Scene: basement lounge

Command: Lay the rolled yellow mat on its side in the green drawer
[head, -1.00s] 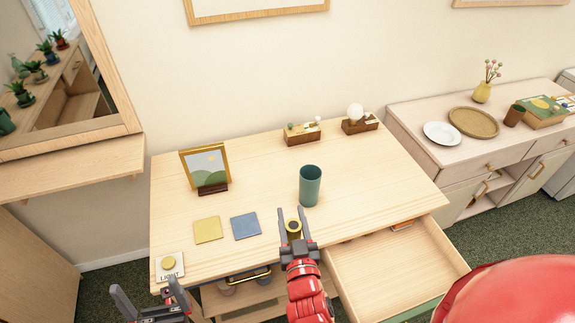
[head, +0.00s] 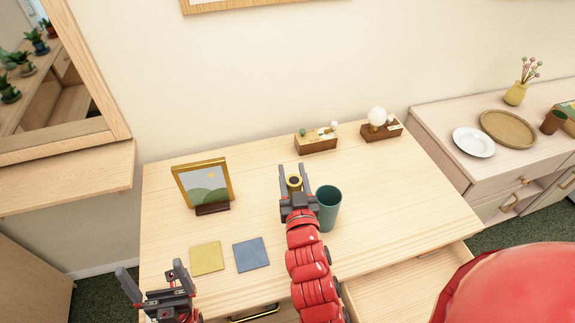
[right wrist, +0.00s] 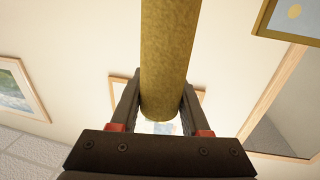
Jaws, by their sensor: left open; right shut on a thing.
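My right gripper (head: 292,180) is shut on the rolled yellow mat (head: 294,184), which shows nearly end-on between its fingers in the head view. In the right wrist view the mat (right wrist: 169,50) is a long yellow-olive cylinder running from between the fingers to the top edge. The gripper appears over the desk, just left of a teal cup; its height is hard to tell. The open drawer (head: 405,285) shows a bare wooden inside at lower right, partly cut off by the frame; its green front is out of view. My left gripper (head: 152,277) is open and empty at the desk's front left.
The teal cup (head: 328,207) stands close beside my right gripper. A framed picture (head: 203,185), yellow square (head: 207,258) and blue square (head: 251,254) are on the desk's left half. Wooden blocks (head: 317,141) stand at the back. The desk's right part is clear.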

